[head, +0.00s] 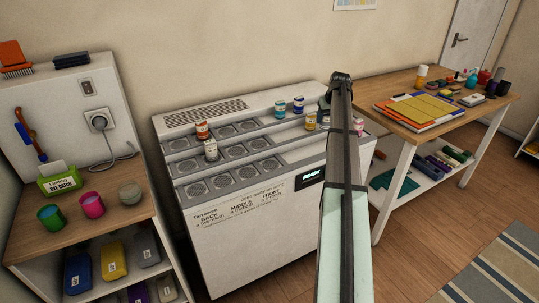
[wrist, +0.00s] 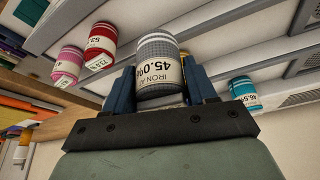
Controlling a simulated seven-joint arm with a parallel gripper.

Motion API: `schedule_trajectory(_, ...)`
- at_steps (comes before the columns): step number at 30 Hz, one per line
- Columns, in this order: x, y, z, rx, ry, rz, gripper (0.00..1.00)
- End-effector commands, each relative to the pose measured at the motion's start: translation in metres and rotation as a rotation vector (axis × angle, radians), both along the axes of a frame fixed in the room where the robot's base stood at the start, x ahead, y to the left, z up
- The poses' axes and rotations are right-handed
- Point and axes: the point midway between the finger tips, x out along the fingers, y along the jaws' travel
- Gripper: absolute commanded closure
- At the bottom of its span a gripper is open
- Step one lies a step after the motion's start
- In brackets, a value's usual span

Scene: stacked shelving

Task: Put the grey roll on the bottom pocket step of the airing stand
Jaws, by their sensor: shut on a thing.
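My gripper (wrist: 162,90) is shut on a grey roll (wrist: 160,48) with a cream label reading 45.0, held between the blue fingers in the wrist view. In the head view my arm hides most of the gripper and the held roll. The white airing stand (head: 250,225) has stepped rows of round pockets. Its bottom pocket step (head: 232,175) is the front row; its visible pockets look empty, and its right end is behind my arm. My gripper appears to be near the stand's right end; its exact height above the steps cannot be told.
A wooden table (head: 450,105) is on the right, a cabinet (head: 90,225) with cups on the left.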

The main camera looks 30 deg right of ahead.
Motion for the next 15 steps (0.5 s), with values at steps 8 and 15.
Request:
schedule_trajectory(8,0.016,0.074,0.002,0.000,0.000,0.073,0.77)
schedule_trajectory(15,0.031,0.178,0.003,0.001,0.000,0.179,0.77)
